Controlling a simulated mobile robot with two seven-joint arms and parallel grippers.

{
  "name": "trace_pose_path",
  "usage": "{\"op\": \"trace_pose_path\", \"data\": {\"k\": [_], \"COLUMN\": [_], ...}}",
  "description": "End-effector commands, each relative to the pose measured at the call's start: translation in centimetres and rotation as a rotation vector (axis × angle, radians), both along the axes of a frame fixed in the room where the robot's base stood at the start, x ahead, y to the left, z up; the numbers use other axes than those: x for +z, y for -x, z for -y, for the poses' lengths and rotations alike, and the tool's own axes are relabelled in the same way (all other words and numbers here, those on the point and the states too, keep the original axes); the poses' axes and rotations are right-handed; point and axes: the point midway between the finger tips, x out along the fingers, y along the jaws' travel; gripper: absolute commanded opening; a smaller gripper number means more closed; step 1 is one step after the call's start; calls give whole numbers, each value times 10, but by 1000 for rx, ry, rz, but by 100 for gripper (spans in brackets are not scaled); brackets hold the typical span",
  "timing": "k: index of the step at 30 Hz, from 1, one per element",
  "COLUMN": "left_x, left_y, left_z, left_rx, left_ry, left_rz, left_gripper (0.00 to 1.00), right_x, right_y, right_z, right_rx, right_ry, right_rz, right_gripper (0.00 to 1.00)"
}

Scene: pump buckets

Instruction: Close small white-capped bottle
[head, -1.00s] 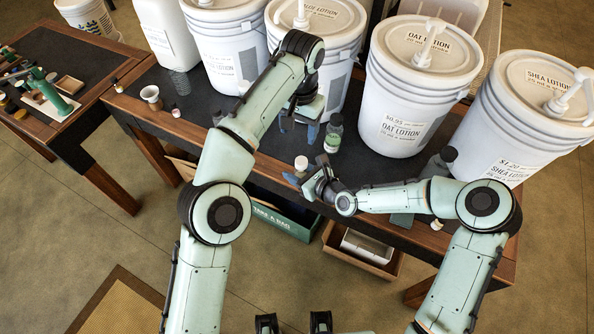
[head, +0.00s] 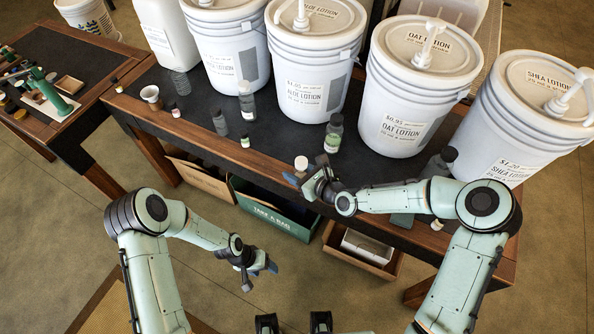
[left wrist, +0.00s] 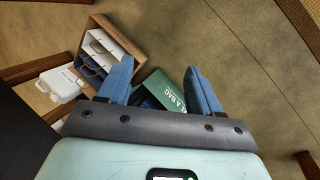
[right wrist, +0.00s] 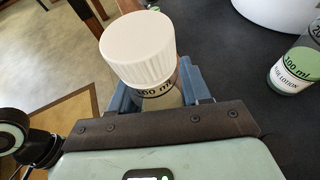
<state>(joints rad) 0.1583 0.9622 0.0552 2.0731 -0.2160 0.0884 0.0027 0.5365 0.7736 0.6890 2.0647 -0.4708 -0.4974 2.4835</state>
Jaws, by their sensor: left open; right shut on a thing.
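A small bottle with a ribbed white cap (right wrist: 138,48) is held in my right gripper (right wrist: 162,92), whose fingers are shut around its body. Part of a label reading "100 ml" (right wrist: 155,90) shows just under the cap. The cap sits on top of the bottle; whether it is screwed tight I cannot tell. In the head view the white cap (head: 301,162) shows at the table's front edge above my right gripper (head: 303,183). My left gripper (head: 264,268) is open and empty, low in front of the table; its blue fingers also show in the left wrist view (left wrist: 160,82).
A clear green-labelled bottle (head: 333,135) stands behind the held one. Large lotion buckets (head: 403,85) line the table's back. Several small bottles (head: 220,122) stand to the left. A green bag box (head: 275,212) and a wooden crate (head: 362,248) are below. Floor around my left gripper is clear.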

Motion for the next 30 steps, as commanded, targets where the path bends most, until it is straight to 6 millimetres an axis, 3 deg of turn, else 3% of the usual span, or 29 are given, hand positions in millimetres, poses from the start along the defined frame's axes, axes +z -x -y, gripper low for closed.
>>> {"op": "trace_pose_path", "data": {"k": [1, 3, 6, 10, 15, 30], "left_x": [-5, -8, -9, -6, -4, -5], "left_y": [27, 56, 89, 116, 128, 128], "left_z": [-6, -13, -23, -32, -36, -36], "left_rx": [68, 158, 262, 345, 382, 380], "left_ry": [-1, -11, -37, -70, -89, -89], "left_rz": [-30, -54, -82, -100, -107, -106], "left_gripper": [64, 64, 64, 64, 64, 64], "right_x": [0, 0, 0, 0, 0, 1], "right_y": [0, 0, 0, 0, 0, -1], "right_z": [0, 0, 0, 0, 0, 1], "right_rx": [0, 0, 0, 0, 0, -3], "right_ry": [-1, -1, -1, -1, -1, 0], "right_rz": [1, 1, 1, 1, 1, 1], "right_gripper": [0, 0, 0, 0, 0, 0]}}
